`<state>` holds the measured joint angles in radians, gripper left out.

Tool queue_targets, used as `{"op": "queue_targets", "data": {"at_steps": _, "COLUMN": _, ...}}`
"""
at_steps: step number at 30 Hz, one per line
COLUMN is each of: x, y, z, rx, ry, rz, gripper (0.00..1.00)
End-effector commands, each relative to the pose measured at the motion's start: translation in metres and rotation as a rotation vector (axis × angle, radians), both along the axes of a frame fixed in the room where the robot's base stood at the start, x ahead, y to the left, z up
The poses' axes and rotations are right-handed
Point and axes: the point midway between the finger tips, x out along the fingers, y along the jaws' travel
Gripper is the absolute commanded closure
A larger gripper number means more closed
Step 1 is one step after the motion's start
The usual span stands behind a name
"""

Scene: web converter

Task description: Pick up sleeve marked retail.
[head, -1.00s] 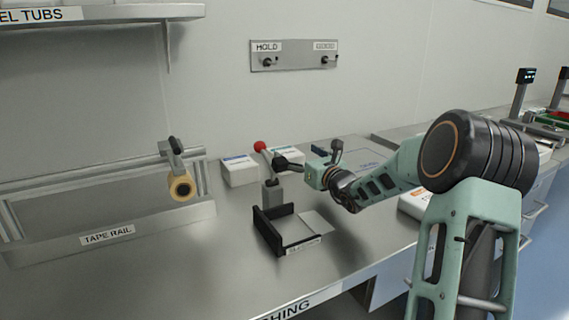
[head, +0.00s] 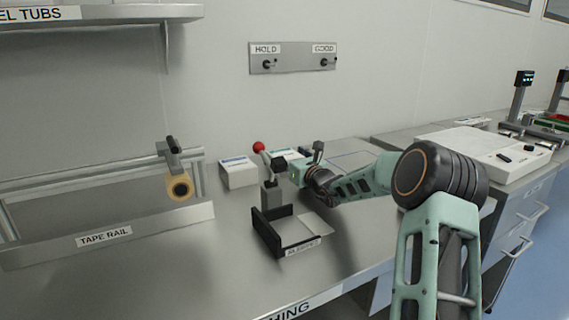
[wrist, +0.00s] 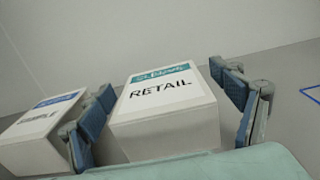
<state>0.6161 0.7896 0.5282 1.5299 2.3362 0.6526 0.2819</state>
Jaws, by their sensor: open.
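The sleeve marked RETAIL (wrist: 165,112) is a white box with a teal band on top. It fills the middle of the wrist view, between the two blue-padded fingers of my gripper (wrist: 164,84). The fingers are open, one on each side of it; I cannot tell whether either pad touches it. In the head view my gripper (head: 284,164) is over the bench behind the black tray, and the retail sleeve (head: 286,153) shows only in part behind it. A similar white box marked SAMPLE (wrist: 38,132) sits just left of the left finger; it also shows in the head view (head: 238,172).
A red-knobbed lever (head: 259,148) stands close to my gripper, by a black-edged tray (head: 285,251). A tape rail (head: 103,236) with a tape roll (head: 180,187) is at left. A switch panel (head: 293,57) is on the wall. The bench front is clear.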

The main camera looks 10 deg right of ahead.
Motion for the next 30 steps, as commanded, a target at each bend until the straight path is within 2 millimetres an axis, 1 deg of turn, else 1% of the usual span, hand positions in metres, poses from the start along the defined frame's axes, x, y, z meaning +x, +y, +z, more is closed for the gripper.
{"op": "queue_targets", "data": {"at_steps": 4, "x": 0.000, "y": 0.000, "z": 0.000, "rx": 0.000, "ry": 0.000, "rz": 0.000, "gripper": 0.15}}
{"op": "queue_targets", "data": {"at_steps": 5, "x": 0.000, "y": 0.000, "z": 0.000, "rx": 0.000, "ry": 0.000, "rz": 0.000, "gripper": 0.17}}
{"op": "queue_targets", "data": {"at_steps": 15, "x": 0.000, "y": 0.000, "z": 0.001, "rx": -0.001, "ry": -0.001, "rz": 0.000, "gripper": 0.54}}
{"op": "queue_targets", "data": {"at_steps": 21, "x": 0.000, "y": 0.000, "z": 0.001, "rx": -0.001, "ry": -0.001, "rz": 0.000, "gripper": 0.54}}
{"op": "queue_targets", "data": {"at_steps": 25, "x": 0.000, "y": 0.000, "z": 0.005, "rx": 0.000, "ry": -0.002, "rz": 0.000, "gripper": 0.54}}
{"op": "queue_targets", "data": {"at_steps": 28, "x": 0.000, "y": 0.000, "z": 0.014, "rx": -0.002, "ry": -0.004, "rz": 0.000, "gripper": 0.54}}
{"op": "queue_targets", "data": {"at_steps": 30, "x": 0.000, "y": 0.000, "z": 0.024, "rx": -0.004, "ry": -0.005, "rz": 0.000, "gripper": 0.54}}
